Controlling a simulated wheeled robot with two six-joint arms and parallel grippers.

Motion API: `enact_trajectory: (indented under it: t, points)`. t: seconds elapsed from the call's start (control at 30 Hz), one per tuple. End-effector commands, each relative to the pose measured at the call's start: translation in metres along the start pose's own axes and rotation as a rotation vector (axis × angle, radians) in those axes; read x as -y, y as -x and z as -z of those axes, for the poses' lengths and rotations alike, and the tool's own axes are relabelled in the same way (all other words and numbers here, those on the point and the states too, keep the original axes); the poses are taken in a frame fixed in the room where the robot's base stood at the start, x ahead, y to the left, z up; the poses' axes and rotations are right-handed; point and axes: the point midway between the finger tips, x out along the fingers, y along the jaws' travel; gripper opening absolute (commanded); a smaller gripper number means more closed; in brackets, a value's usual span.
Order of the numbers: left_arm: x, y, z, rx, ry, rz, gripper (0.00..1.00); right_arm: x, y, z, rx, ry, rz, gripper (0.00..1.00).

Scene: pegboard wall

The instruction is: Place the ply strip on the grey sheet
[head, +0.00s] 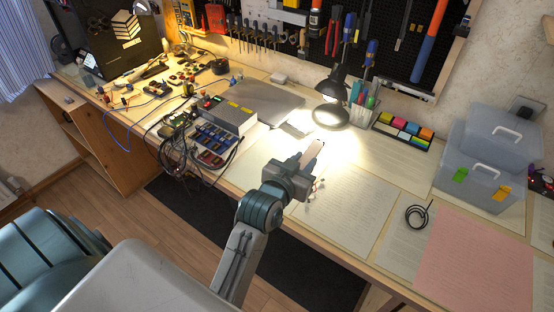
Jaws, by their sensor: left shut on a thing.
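My left gripper (298,172) is shut on the ply strip (313,153), a short pale brown piece that sticks out beyond the jaws, tilted up to the right. The gripper and strip are over the desk, at the upper left edge of a pale printed sheet (349,208). This sheet looks off-white to light grey; I cannot tell for sure that it is the grey sheet. The gripper hides part of its left side. Whether the strip touches the desk is unclear. My right gripper is out of view.
A lit desk lamp (331,114) and pen cup (361,114) stand behind the strip. A flat grey laptop-like slab (262,103) lies to the left.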

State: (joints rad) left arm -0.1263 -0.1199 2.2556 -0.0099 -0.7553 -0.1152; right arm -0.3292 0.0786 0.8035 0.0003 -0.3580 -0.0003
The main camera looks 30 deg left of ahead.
Motion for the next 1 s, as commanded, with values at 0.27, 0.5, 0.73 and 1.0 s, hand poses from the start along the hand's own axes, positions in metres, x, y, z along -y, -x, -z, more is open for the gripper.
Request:
enact_trajectory:
  t: [0.27,0.5,0.73,1.0]
  points:
    - [0.024,0.017,-0.086,0.0,-0.014,-0.021,0.05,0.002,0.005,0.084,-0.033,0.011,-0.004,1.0]
    - [0.036,0.033,-0.134,0.001,-0.016,-0.054,0.05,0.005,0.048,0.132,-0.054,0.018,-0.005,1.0]
    - [0.039,0.04,-0.15,0.002,-0.012,-0.074,0.05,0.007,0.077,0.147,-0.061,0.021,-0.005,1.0]
    - [0.066,0.011,-0.145,0.001,-0.02,-0.077,0.05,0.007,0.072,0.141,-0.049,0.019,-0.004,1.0]
